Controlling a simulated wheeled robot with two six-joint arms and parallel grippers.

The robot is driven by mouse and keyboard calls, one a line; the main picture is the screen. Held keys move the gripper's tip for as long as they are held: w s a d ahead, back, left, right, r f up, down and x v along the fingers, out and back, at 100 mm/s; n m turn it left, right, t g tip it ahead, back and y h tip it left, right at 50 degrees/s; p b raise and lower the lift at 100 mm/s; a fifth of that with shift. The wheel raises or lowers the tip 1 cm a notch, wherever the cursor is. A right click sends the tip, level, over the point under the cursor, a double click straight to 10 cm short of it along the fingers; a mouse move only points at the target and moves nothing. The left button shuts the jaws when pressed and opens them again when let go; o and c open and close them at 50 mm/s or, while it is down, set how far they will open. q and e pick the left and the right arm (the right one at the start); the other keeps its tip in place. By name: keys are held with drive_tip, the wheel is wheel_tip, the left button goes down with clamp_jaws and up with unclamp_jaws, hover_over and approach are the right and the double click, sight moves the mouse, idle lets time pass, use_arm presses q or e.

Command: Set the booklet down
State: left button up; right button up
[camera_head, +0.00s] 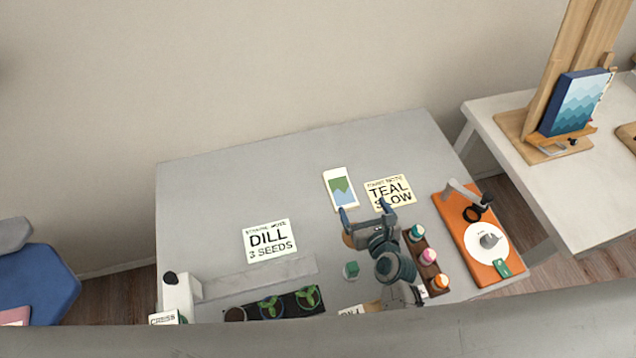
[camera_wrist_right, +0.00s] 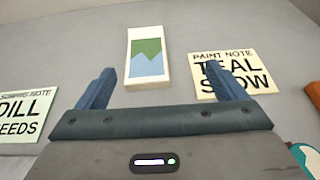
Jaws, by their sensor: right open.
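The booklet (camera_head: 341,189), white-edged with a green and blue mountain picture, lies flat on the grey table, left of the TEAL SLOW note. In the right wrist view the booklet (camera_wrist_right: 146,58) lies beyond the jaws, between the fingers in the picture but apart from them. My right gripper (camera_head: 365,210) is open and empty, just on the near side of the booklet; its two blue fingers (camera_wrist_right: 165,75) frame bare table. My left gripper is not in view.
The TEAL SLOW note (camera_head: 390,192) and DILL note (camera_head: 269,240) lie flat. A rack of paint pots (camera_head: 428,256) and an orange board (camera_head: 462,238) are at right. Seedling pots (camera_head: 271,306) stand at the front. The table's back left is clear.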

sight(342, 193)
drive_tip(key=shift+s+a+f, duration=0.3)
drive_tip(key=shift+a+f, duration=0.55)
drive_tip(key=shift+a, duration=0.05)
drive_tip(key=shift+w+a+f+g, duration=0.15)
drive_tip(key=shift+a+f+g, duration=0.05)
drive_tip(key=shift+a+g, duration=0.1)
drive_tip(key=x, duration=0.4)
drive_tip(key=shift+w+d, duration=0.1)
drive_tip(key=shift+d, duration=0.05)
drive_tip(key=p+x, duration=0.1)
drive_tip(key=x, duration=0.4)
drive_tip(key=shift+w+a+f, duration=0.15)
drive_tip(key=shift+w+a, duration=0.05)
drive_tip(key=shift+w, duration=0.05)
drive_tip(key=c, duration=1.2)
